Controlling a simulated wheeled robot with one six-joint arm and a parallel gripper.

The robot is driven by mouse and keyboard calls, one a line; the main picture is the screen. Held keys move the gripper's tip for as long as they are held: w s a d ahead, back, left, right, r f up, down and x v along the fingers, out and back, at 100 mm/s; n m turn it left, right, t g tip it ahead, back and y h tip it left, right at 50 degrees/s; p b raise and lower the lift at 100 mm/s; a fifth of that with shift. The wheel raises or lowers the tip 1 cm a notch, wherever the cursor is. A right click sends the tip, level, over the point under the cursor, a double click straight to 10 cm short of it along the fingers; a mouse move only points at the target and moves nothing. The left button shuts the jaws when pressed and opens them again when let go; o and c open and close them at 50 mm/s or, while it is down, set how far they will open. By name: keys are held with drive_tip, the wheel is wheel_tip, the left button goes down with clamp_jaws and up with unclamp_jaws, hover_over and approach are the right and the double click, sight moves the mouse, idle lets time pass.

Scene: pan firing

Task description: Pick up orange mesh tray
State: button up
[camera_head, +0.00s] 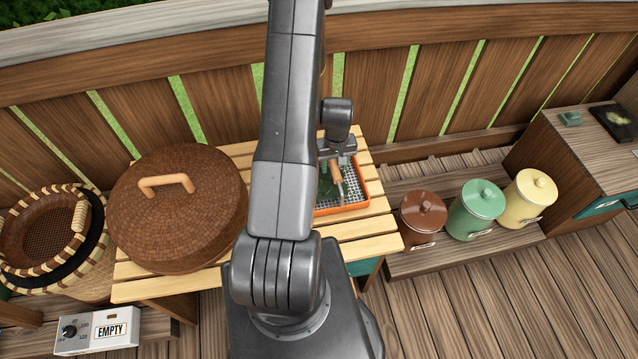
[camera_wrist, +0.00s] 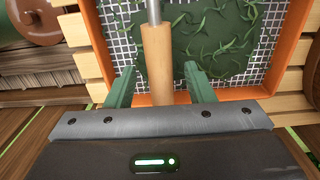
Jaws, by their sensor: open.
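The orange mesh tray (camera_head: 363,187) lies on the slatted wooden table, partly hidden by my arm in the head view. In the wrist view its orange rim (camera_wrist: 288,42) frames a metal mesh holding a dark green patch of leaves (camera_wrist: 215,35). A tool with a wooden handle (camera_wrist: 158,62) and a metal shaft reaches over the tray. My gripper (camera_wrist: 160,70) is open, its two green fingers on either side of the handle, at the tray's near rim. The handle lies between the fingers; I cannot tell whether they touch the rim.
A large brown lidded basket (camera_head: 178,215) stands left of the tray on the slatted table (camera_head: 372,232). Brown (camera_head: 422,218), green (camera_head: 475,212) and yellow (camera_head: 528,200) canisters stand to the right. A wooden fence runs behind.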

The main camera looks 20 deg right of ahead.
drive_tip(key=shift+f, duration=1.15)
clamp_jaws()
wheel_tip(320, 180, up, 10)
drive_tip(key=shift+f+b, duration=0.1)
drive_tip(key=shift+b, duration=0.35)
